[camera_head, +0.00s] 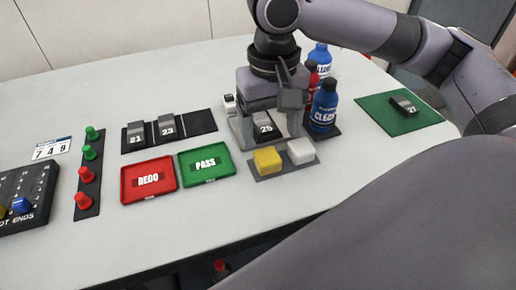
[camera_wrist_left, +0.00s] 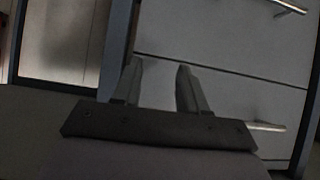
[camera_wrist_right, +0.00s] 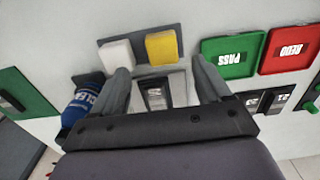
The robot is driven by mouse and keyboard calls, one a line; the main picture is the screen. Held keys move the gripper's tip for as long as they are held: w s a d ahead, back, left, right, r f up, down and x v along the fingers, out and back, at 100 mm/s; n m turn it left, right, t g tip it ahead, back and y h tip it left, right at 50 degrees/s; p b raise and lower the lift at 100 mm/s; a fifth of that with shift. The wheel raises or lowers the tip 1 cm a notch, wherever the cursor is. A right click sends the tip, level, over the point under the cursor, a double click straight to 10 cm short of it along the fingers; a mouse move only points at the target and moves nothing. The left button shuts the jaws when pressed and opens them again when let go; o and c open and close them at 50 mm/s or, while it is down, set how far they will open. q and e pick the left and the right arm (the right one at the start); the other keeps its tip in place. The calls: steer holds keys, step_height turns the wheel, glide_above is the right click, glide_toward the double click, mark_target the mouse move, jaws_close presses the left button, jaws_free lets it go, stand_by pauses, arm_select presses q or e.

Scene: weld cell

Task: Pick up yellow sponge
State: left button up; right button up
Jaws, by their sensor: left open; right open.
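The yellow sponge (camera_head: 267,161) lies on a dark grey mat (camera_head: 285,169), left of a white block (camera_head: 301,151). The yellow sponge (camera_wrist_right: 161,47) also shows in the right wrist view, just beyond my fingertips, with nothing gripping it. My right gripper (camera_head: 270,138) is open, pointing down behind the sponge. In the right wrist view, my right gripper (camera_wrist_right: 160,70) is open. My left gripper (camera_wrist_left: 159,68) is open and empty, facing grey drawers, and is outside the head view.
A red REDO tray (camera_head: 148,195) and a green PASS tray (camera_head: 206,179) lie left of the sponge. A blue bottle (camera_head: 324,106) stands close to my right gripper. A green mat (camera_head: 380,119) lies at the right. The table front is clear.

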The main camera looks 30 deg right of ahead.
mark_target(268, 155)
steer(key=f, duration=0.3)
steer(key=f+b, duration=0.1)
steer(key=f, duration=0.1)
steer(key=shift+a+f, duration=0.2)
steer(key=shift+f, duration=0.2)
steer(key=shift+f+b, duration=0.3)
steer(key=shift+f, duration=0.1)
arm_select(q)
steer(key=shift+s+d+f, duration=0.2)
steer(key=shift+s+f, duration=0.15)
steer(key=shift+f, duration=0.4)
arm_select(e)
steer(key=shift+r, duration=0.1)
steer(key=c, duration=1.4)
steer(key=shift+r, duration=0.6)
step_height(268, 155, up, 17)
steer(key=p, duration=0.4)
steer(key=shift+p, duration=0.35)
jaws_close()
arm_select(q)
steer(key=r, duration=0.2)
steer(key=a+r, duration=0.1)
steer(key=shift+s+r, duration=0.1)
steer(key=shift+s, duration=0.15)
arm_select(e)
steer(key=shift+r, duration=0.85)
